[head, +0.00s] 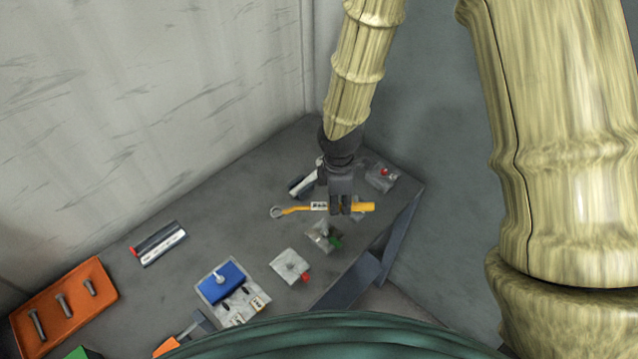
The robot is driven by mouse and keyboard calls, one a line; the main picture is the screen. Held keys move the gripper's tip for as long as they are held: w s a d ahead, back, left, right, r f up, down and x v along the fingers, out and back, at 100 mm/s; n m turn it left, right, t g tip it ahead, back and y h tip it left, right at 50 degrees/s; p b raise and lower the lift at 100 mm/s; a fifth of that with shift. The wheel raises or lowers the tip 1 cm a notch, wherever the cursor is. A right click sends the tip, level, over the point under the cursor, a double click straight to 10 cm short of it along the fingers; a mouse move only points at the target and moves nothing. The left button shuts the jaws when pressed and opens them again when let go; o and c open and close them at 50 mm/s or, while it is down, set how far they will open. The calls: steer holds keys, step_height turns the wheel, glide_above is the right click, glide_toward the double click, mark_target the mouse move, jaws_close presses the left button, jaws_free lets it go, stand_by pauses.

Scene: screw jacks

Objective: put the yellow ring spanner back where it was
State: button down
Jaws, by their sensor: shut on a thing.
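The yellow ring spanner (292,210) is in the head view, right of the middle of the bench. Its metal ring end points left and its thick yellow handle end points right. A white label with dark marks sits on its shaft. My gripper (341,212) comes down from above and is shut on the spanner's handle, which shows on both sides of the fingers. The spanner lies roughly level across the picture. I cannot tell whether it touches the bench or hangs above it.
The grey bench (222,227) bears an orange tray (68,318) with several bolts, a blue block (220,284), a plate with a red knob (289,266), a green-marked jack (322,236) close below the gripper, and a red-marked plate (381,177). A red-ended level-like tool (160,245) lies left. Bench centre is clear.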

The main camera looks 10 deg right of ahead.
steer(key=w, duration=0.2)
steer(key=w+a+p, duration=0.1)
steer(key=w, duration=0.2)
steer(key=w+a+p, duration=0.1)
steer(key=w, duration=0.1)
steer(key=shift+w+f, duration=0.25)
steer(key=shift+f, duration=0.05)
steer(key=shift+w+a+r+p, duration=0.1)
steer(key=shift+w+p, duration=0.3)
steer(key=shift+f+p, duration=0.8)
steer(key=shift+f, duration=1.05)
steer(key=c, duration=1.3)
jaws_free()
steer(key=shift+f, duration=0.1)
steer(key=shift+a+r+b, duration=0.2)
steer(key=shift+r+b, duration=0.55)
steer(key=shift+r, duration=2.3)
steer(key=shift+a+r+b, duration=0.15)
steer(key=shift+r+b, duration=0.6)
steer(key=shift+r, duration=2.3)
